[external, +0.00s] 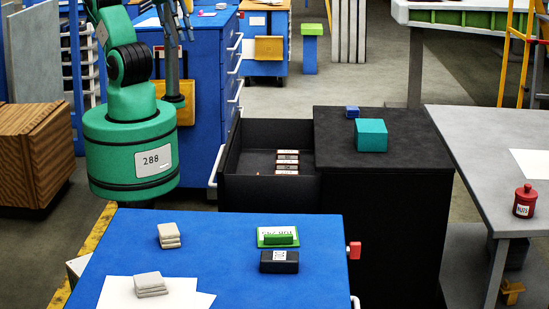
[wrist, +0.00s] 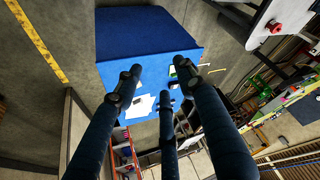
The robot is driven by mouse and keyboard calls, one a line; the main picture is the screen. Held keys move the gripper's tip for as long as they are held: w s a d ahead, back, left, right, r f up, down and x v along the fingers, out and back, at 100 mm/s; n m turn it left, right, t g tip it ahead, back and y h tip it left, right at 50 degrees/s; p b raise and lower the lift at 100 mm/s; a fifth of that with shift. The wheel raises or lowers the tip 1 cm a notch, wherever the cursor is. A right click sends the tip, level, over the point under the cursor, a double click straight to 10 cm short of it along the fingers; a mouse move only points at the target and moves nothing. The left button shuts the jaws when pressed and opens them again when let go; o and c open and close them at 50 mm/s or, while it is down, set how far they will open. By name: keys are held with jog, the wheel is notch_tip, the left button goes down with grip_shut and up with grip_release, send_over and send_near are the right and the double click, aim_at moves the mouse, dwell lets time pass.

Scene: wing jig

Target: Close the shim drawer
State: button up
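The shim drawer (external: 270,188) is a black drawer that stands pulled open to the left from a black cabinet (external: 385,190) in the external view. A row of small shims or boxes (external: 287,161) lies inside it. My gripper (external: 175,30) is at the top left of the external view, partly cut off by the frame edge, above and left of the drawer and apart from it. In the wrist view its dark fingers (wrist: 155,90) are spread with nothing between them. I cannot make out the drawer in the wrist view.
A teal block (external: 371,135) and a small blue block (external: 352,112) sit on the cabinet top. A blue table (external: 220,275) with tiles, papers and small boxes stands in front. A blue tool cabinet (external: 205,80) is behind. A grey table (external: 480,150) with a red jar (external: 524,203) is right.

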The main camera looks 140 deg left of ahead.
jog(key=s+a+f+m+g+y+p, duration=0.1)
jog(key=s+a+f+m+g+y, duration=0.1)
jog(key=a+f, duration=0.9)
jog(key=s+a+f+m+g+y+p, duration=0.1)
jog(key=a+f+m, duration=0.1)
jog(key=a+f, duration=0.9)
jog(key=s+a+f+m+g, duration=0.1)
jog(key=s+a+f+m, duration=0.1)
jog(key=s+a+f, duration=0.6)
jog(key=s+d+f+m+h+p, duration=0.1)
jog(key=s+d+f+m, duration=0.2)
jog(key=s+d+f, duration=0.4)
jog(key=s+f, duration=0.2)
jog(key=s, duration=0.1)
jog(key=shift+s+h+p, duration=0.2)
jog(key=shift+h+p, duration=0.1)
jog(key=shift+p, duration=0.1)
jog(key=shift+f, duration=0.15)
notch_tip(320, 180, down, 13)
jog(key=w+a+b, duration=0.1)
jog(key=w+b, duration=0.1)
jog(key=b, duration=0.5)
jog(key=shift+a+f, duration=0.15)
jog(key=shift+a, duration=0.25)
grip_shut()
